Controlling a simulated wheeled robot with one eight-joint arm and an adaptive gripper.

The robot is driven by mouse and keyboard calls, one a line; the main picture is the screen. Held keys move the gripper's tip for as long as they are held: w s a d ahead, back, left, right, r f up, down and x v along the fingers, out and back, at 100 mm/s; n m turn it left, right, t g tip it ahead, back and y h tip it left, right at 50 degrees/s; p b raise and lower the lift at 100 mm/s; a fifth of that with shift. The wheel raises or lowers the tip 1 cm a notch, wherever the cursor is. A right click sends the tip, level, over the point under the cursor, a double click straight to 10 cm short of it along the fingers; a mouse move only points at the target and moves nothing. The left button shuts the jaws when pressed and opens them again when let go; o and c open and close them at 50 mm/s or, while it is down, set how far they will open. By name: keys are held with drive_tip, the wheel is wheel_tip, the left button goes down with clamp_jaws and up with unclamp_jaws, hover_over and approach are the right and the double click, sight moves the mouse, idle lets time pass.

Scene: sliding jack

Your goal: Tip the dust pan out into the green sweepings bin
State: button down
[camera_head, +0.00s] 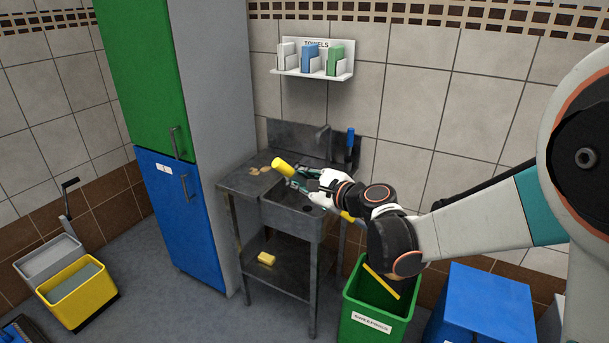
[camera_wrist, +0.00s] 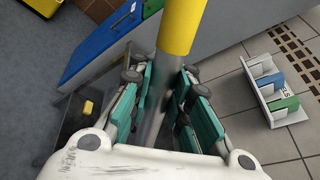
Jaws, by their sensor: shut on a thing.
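My gripper (camera_head: 303,180) is shut on a grey shaft (camera_wrist: 155,105) with a yellow grip (camera_head: 283,167), above the sink. The grip also shows at the top of the wrist view (camera_wrist: 181,25). The shaft appears to be the dust pan's handle. A yellow piece (camera_head: 348,217) shows past my wrist, roughly in line with it. The green sweepings bin (camera_head: 372,328), labelled on its front, stands on the floor right of the sink. A slanted yellow strip (camera_head: 381,281) over a dark shape shows at its mouth, perhaps the pan's lip. My arm hides the link between, and the pan's contents cannot be seen.
The metal sink stand (camera_head: 230,183) has a yellow sponge (camera_head: 266,258) on its lower shelf. A blue bin (camera_head: 485,305) stands right of the green one. A tall green and blue cabinet (camera_head: 180,215) and a yellow bucket (camera_head: 80,293) are left. A towel shelf (camera_head: 315,73) hangs above.

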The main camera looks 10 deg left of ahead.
drive_tip(key=s+a+f+n+h+b, duration=0.1)
drive_tip(key=s+a+f+n+b, duration=0.1)
drive_tip(key=s+a+f+b, duration=0.6)
drive_tip(key=shift+s+a+f+n+t+b, duration=0.35)
drive_tip(key=shift+s+a+f, duration=1.8)
drive_tip(key=shift+f, duration=1.6)
drive_tip(key=shift+w+a, duration=0.3)
drive_tip(key=shift+a, duration=0.05)
